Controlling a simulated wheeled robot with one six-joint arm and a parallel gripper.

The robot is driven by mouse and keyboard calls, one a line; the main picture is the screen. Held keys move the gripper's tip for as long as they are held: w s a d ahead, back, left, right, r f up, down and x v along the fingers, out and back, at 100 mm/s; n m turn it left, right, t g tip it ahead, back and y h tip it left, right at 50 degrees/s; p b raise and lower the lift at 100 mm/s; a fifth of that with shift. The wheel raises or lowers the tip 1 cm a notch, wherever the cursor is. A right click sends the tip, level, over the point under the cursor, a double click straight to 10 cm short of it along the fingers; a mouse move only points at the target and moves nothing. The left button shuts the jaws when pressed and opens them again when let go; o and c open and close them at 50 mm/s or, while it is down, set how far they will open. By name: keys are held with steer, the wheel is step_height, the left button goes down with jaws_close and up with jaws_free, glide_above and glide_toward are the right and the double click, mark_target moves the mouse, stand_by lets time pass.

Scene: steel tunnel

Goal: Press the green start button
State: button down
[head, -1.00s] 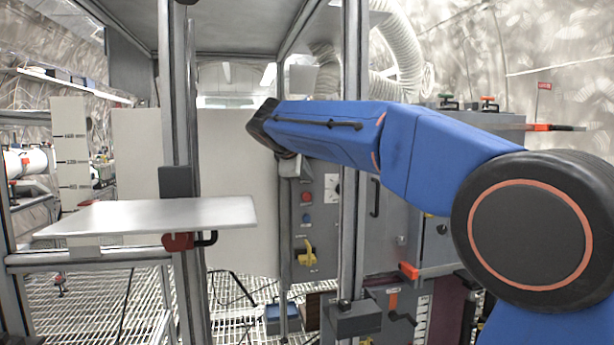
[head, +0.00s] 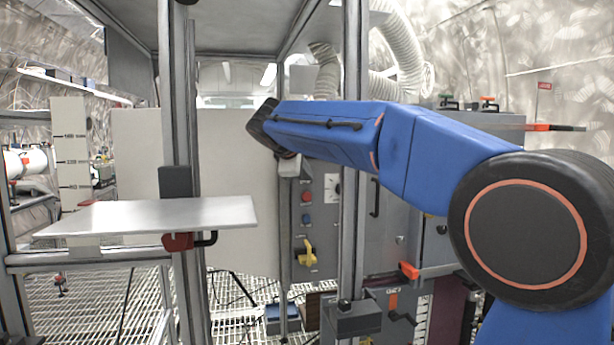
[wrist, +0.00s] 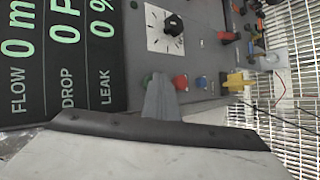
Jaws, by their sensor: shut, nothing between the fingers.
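The green start button (wrist: 148,77) shows in the wrist view only as a small green edge, mostly hidden behind the tip of my gripper (wrist: 158,80). My gripper is shut and empty, with its tip over or very near the button; I cannot tell whether they touch. In the head view my gripper (head: 287,168) is at the grey control panel (head: 326,240), above the red and blue buttons, and the green button is hidden there.
A red button (wrist: 181,82), a blue button (wrist: 201,82) and a yellow handle (wrist: 237,80) line up beside the gripper tip. A black dial (wrist: 173,26) and a display (wrist: 60,55) are close by. A metal frame post (head: 354,180) stands by my arm.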

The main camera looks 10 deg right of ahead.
steer(key=shift+w, duration=0.3)
steer(key=shift+s, duration=0.35)
stand_by(0.4)
steer(key=s, duration=0.6)
stand_by(0.4)
stand_by(0.4)
